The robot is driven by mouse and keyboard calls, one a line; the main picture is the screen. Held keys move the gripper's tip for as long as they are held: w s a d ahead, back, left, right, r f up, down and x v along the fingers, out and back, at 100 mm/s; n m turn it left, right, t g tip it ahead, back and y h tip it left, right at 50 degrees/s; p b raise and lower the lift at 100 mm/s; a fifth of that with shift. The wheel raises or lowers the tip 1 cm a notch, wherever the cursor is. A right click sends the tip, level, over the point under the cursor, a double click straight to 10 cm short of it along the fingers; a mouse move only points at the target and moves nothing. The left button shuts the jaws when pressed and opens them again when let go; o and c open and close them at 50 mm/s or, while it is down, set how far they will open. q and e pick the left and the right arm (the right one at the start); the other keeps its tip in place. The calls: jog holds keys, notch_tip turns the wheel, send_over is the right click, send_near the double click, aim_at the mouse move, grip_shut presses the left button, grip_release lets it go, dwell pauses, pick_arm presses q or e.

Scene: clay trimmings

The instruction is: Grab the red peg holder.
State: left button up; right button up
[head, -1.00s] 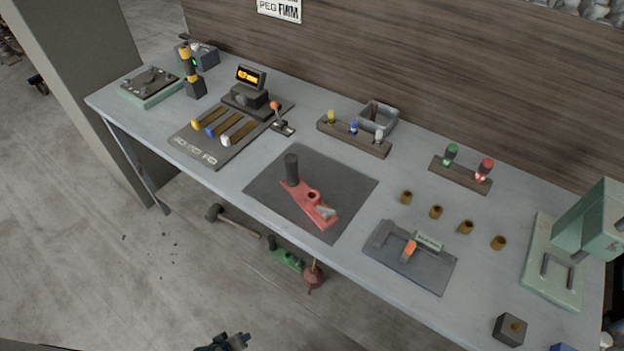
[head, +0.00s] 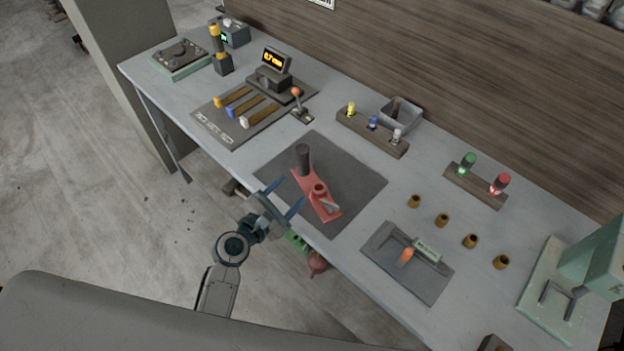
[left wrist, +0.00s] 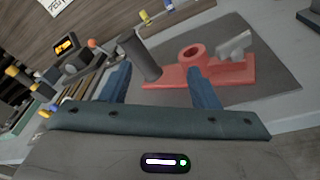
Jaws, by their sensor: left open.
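The red peg holder (head: 318,196) lies on a dark mat (head: 349,176) near the table's front edge. A dark upright cylinder (head: 303,158) stands at its far left end, and a grey clamp-like piece sits at its near right end. In the left wrist view the red holder (left wrist: 206,69) is beyond my fingers, with the dark cylinder (left wrist: 139,56) between them. My left gripper (head: 284,198) is open and empty, at the table's front edge just left of and short of the holder. Its blue fingers point toward the holder. My right gripper is out of view.
A grey fixture with an orange knob (head: 407,257) and several brass cups (head: 442,220) are to the right. A slider board (head: 245,112) and small lever (head: 299,104) are to the left. A wooden rack (head: 372,133) stands behind the mat. A green object lies under the table.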

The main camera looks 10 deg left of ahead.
aim_at(305, 149)
pick_arm(q)
jog(key=w+n, duration=0.1)
jog(key=n, duration=0.1)
jog(key=w+n+t+y, duration=0.1)
jog(key=n, duration=0.2)
jog(key=w+a+n+t+y, duration=0.1)
jog(key=w+n, duration=0.1)
jog(key=n, duration=0.1)
jog(key=shift+w+a+r, duration=0.1)
jog(key=shift+r, duration=0.25)
jog(key=shift+w+n+y, duration=0.3)
jog(key=shift+n, duration=0.2)
jog(key=p+x, duration=0.1)
jog(key=x, duration=0.3)
jog(key=shift+w+r, duration=0.15)
jog(key=shift+w, duration=0.15)
jog(key=x, duration=0.4)
jog(key=shift+w+d, duration=0.3)
jog(key=shift+d, duration=0.05)
jog(key=shift+w+d, duration=0.1)
jog(key=shift+w, duration=0.45)
jog(key=shift+s, duration=0.15)
jog(key=c, duration=0.4)
grip_shut()
